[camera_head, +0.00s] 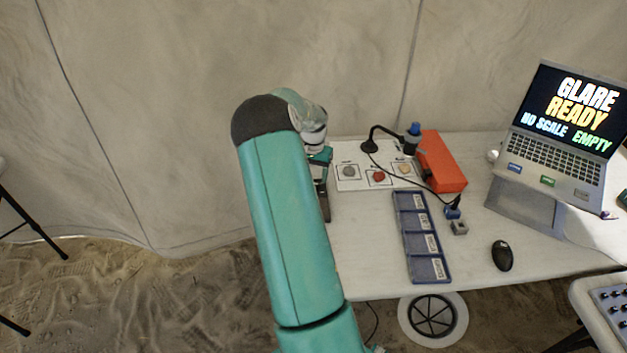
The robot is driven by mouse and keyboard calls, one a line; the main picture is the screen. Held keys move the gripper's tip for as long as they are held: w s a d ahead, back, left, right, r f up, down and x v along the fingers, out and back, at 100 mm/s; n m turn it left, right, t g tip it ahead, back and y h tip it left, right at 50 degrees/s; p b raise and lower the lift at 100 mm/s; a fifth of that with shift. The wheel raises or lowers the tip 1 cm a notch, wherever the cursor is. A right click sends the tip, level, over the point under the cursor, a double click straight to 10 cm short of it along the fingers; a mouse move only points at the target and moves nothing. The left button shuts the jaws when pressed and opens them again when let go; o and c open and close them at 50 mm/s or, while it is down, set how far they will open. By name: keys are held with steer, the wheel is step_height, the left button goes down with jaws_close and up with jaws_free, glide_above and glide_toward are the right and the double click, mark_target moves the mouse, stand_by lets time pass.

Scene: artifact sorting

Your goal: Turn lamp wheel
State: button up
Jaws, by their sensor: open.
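A black gooseneck lamp (370,146) stands at the back of the white table, its neck bent right toward a blue-topped head (413,130). A dark cable runs from near it to a small blue part (452,212) beside a small grey block (459,228). I cannot tell which part is the lamp wheel. My gripper (324,208) is at the table's left edge, pointing down, left of the lamp and well apart from the blue part. It is open and appears empty; my arm partly hides it.
A white board (350,183) with several artifacts lies under the lamp, beside an orange box (443,160). A blue compartment tray (428,269) lies in front. A laptop (570,125) on a stand and a black mouse (502,256) are at right. Table space left of the tray is clear.

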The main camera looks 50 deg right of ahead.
steer(key=shift+f, duration=1.55)
steer(key=c, duration=1)
steer(key=n, duration=0.6)
steer(key=shift+n, duration=0.3)
steer(key=n, duration=0.3)
steer(key=shift+n, duration=2)
